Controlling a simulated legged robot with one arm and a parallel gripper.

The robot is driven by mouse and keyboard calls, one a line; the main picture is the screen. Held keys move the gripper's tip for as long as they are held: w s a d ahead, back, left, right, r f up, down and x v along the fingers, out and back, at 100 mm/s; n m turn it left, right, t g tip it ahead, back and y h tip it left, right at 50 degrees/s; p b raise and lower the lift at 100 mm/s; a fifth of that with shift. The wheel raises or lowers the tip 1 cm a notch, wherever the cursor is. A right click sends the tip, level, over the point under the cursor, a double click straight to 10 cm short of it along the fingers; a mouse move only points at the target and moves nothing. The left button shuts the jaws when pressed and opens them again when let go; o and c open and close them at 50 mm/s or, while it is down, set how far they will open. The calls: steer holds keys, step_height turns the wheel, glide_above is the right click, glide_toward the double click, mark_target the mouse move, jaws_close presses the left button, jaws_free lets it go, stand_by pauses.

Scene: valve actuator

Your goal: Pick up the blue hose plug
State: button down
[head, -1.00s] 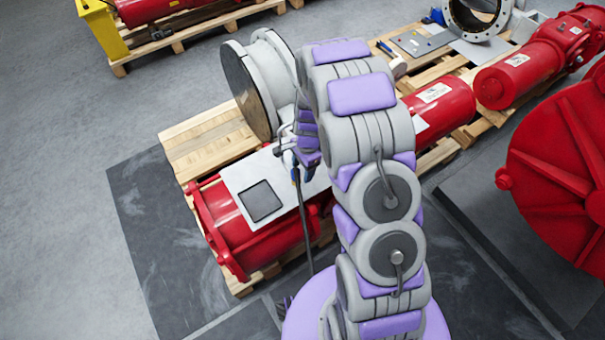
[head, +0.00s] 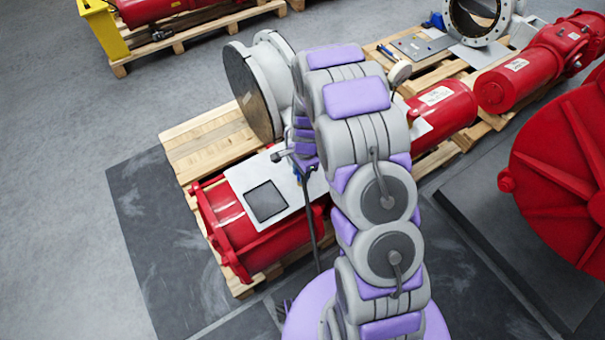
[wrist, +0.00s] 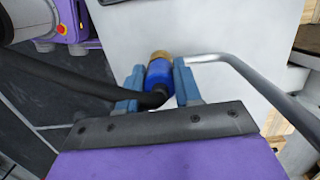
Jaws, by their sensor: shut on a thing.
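The blue hose plug (wrist: 159,74) shows in the wrist view, a blue body with a brass-coloured end and a black hose (wrist: 75,79) running from it to the left. My gripper (wrist: 160,84) has its two blue fingers on either side of the plug, shut on it. In the head view, my gripper (head: 305,166) is over the white plate (head: 240,178) on the red actuator, mostly hidden by my arm. The black hose (head: 311,220) hangs down from the gripper there. The plug itself is too small to make out clearly in the head view.
A bent metal pipe (wrist: 258,78) runs close to the right finger in the wrist view. A large grey flanged valve (head: 250,92) stands on the wooden pallet (head: 205,143) behind the actuator (head: 240,236). A big red housing (head: 560,170) is at the right. Floor at the left is clear.

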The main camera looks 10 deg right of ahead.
steer(key=shift+s+a, duration=0.1)
steer(key=shift+a, duration=0.15)
steer(key=shift+d, duration=0.2)
